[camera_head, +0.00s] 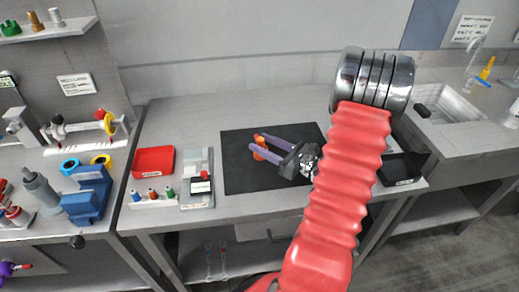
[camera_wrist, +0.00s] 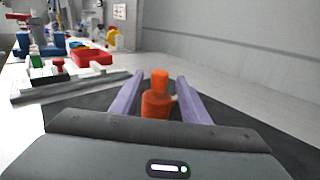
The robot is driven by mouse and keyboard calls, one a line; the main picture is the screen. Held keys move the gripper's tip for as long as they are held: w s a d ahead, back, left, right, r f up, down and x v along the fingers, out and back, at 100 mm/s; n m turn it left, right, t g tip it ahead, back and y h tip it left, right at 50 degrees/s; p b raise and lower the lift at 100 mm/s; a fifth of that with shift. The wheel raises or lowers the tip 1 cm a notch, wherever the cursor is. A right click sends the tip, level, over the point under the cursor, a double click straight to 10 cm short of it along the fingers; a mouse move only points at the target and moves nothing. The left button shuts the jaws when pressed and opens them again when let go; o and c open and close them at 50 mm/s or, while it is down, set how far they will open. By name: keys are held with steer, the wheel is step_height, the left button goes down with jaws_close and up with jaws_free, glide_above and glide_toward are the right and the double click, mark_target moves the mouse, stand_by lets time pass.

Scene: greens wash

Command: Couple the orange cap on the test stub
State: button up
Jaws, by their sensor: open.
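The orange cap (camera_wrist: 156,103), a stepped piece with a narrower top, stands on the black mat (camera_head: 240,178). In the head view it shows in part (camera_head: 260,152) between my purple fingers. My gripper (camera_head: 254,142) is open, with one finger on each side of the cap; it also shows in the wrist view (camera_wrist: 160,77). I see a gap on the left side of the cap; contact on the right side is hard to tell. A grey plate fixture (camera_head: 197,192) with a red knob and a dark block lies left of the mat. I cannot make out for sure which part is the test stub.
A red tray (camera_head: 153,160) and a white rack (camera_head: 153,203) with several small coloured pieces stand left of the plate. A black tray (camera_head: 400,172) is at the right, near the sink (camera_head: 450,103). A blue fixture (camera_head: 90,195) stands on the left bench. The mat's left part is clear.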

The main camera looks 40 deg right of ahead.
steer(key=shift+w, duration=0.1)
steer(key=shift+w+a, duration=0.2)
steer(key=shift+w, duration=0.6)
steer(key=shift+w+a, duration=0.15)
steer(key=shift+w, duration=0.7)
steer(key=shift+w+a, duration=0.2)
steer(key=shift+w, duration=0.6)
steer(key=shift+c, duration=0.5)
jaws_close()
